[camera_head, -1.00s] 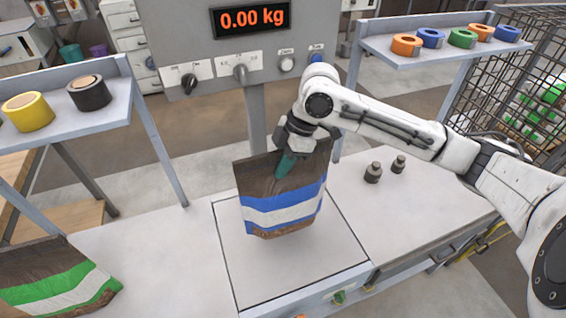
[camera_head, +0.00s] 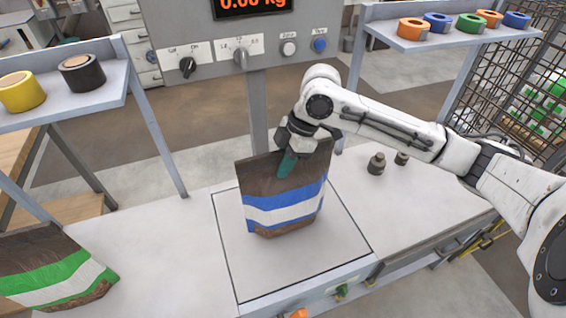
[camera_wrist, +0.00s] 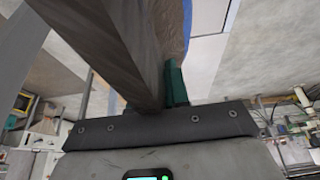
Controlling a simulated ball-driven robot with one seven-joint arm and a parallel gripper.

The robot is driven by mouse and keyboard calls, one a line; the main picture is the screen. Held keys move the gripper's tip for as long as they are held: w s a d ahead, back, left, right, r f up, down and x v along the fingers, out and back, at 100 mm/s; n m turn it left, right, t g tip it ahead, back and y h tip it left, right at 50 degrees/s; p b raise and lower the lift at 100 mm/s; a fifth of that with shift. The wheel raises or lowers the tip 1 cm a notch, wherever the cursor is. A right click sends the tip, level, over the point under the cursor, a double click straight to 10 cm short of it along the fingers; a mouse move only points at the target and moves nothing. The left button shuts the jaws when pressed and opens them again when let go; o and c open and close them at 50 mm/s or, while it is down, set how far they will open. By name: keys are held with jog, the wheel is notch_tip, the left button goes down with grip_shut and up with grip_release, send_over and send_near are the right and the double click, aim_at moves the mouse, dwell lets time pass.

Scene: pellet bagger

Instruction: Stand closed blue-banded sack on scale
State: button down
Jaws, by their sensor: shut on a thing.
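The brown sack with blue and white bands (camera_head: 285,206) hangs or stands upright over the scale plate (camera_head: 235,275), its top edge closed. My gripper (camera_head: 287,160) is shut on the sack's top; one green finger shows against its front. In the wrist view the sack (camera_wrist: 105,45) runs up between the fingers, with a green finger (camera_wrist: 176,84) beside it. I cannot tell whether the sack's bottom touches the plate. The scale display (camera_head: 252,5) is partly cut off at the top and reads about 0.00 kg.
A green-banded sack (camera_head: 58,272) lies at the left of the bench. Two dark weights (camera_head: 377,164) stand right of the plate. The scale post (camera_head: 257,110) rises behind the sack. Tape rolls sit on the left shelf (camera_head: 75,105) and right shelf (camera_head: 450,42).

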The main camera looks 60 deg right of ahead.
jog(key=shift+f+b, duration=0.35)
jog(key=shift+f, duration=0.1)
jog(key=c, duration=1.3)
grip_release()
jog(key=shift+o, duration=1.3)
jog(key=v, duration=1)
jog(key=shift+d+r+b, duration=0.15)
jog(key=shift+r+b, duration=0.2)
